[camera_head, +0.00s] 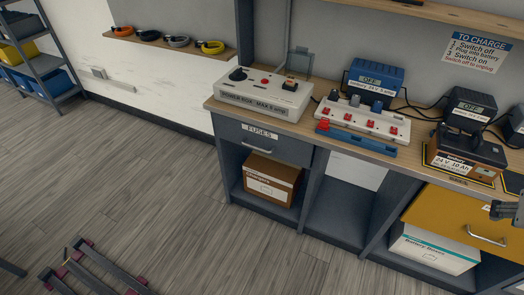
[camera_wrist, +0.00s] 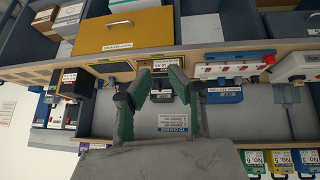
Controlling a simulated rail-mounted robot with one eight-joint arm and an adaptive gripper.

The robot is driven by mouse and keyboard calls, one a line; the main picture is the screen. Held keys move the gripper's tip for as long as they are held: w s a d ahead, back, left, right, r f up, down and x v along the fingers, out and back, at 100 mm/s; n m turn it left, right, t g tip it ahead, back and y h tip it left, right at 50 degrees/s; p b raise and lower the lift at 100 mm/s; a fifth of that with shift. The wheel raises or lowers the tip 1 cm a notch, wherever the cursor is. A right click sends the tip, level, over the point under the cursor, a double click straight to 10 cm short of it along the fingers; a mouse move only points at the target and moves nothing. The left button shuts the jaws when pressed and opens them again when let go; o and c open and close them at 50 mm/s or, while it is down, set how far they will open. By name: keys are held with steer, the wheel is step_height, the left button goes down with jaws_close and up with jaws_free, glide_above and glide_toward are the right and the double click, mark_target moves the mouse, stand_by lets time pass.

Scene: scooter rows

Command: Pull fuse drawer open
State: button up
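That view is upside down and faces the charger stretch of the bench. A dark grey part at the right edge of the head view, by the yellow drawer, appears to be mine. My gripper is well to the right of the fuse drawer.
A yellow drawer (camera_head: 460,225) with a silver handle is at the right, above a white box (camera_head: 433,248). A brown carton (camera_head: 272,180) stands below the fuse drawer. A grey box (camera_head: 262,94), power strip (camera_head: 362,120) and chargers crowd the bench top.

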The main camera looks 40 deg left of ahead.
steer(key=w+a+n+t+h+b, duration=0.1)
steer(key=w+a+n+b, duration=0.55)
steer(key=w+a, duration=1.65)
steer(key=n+t+h+b, duration=0.2)
steer(key=n+t+b, duration=0.3)
steer(key=n+b, duration=0.3)
glide_above(255, 148)
steer(key=s+d, duration=0.2)
steer(key=d, duration=0.3)
step_height(255, 148, down, 27)
steer(key=m, duration=0.1)
steer(key=s+a+f+t+b, duration=0.3)
steer(key=s+a+f, duration=0.5)
steer(key=s+f, duration=0.2)
steer(key=shift+n, duration=0.45)
steer(key=b+x, duration=0.1)
steer(key=x, duration=0.3)
steer(key=b+x, duration=0.1)
steer(key=x, duration=0.4)
steer(key=b+x, duration=0.2)
steer(key=x, duration=0.2)
steer(key=shift+w+d+f, duration=0.1)
steer(key=shift+d, duration=0.2)
steer(key=shift+c, duration=0.4)
